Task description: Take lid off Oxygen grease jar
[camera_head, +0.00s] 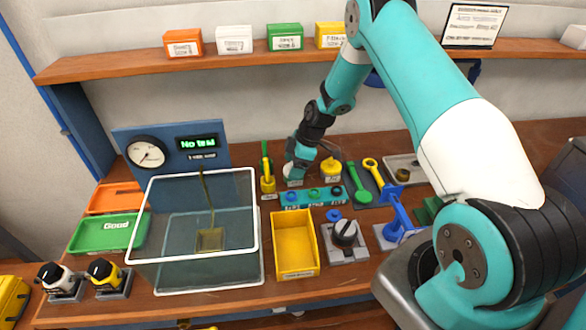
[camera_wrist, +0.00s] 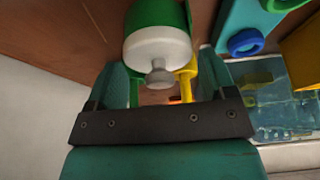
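A green jar (camera_wrist: 152,13) with a white lid (camera_wrist: 157,45) and a small knob (camera_wrist: 158,74) shows in the wrist view. I cannot read a label on it, so I cannot tell for sure that it is the oxygen grease jar. My gripper (camera_wrist: 162,82) is open, with one teal finger on each side of the knob; contact cannot be made out. In the head view my gripper (camera_head: 297,165) is low at the back of the bench, over a pale lid mostly hidden by it. A yellow jar (camera_head: 331,168) stands just right of it.
Green and yellow tools (camera_head: 267,178) stand close on the left. A teal rack with rings (camera_head: 299,197) lies in front. The glass tank (camera_head: 195,250), the yellow bin (camera_head: 294,245) and a blue stand (camera_head: 397,215) are nearby. A shelf with boxes (camera_head: 285,37) runs above.

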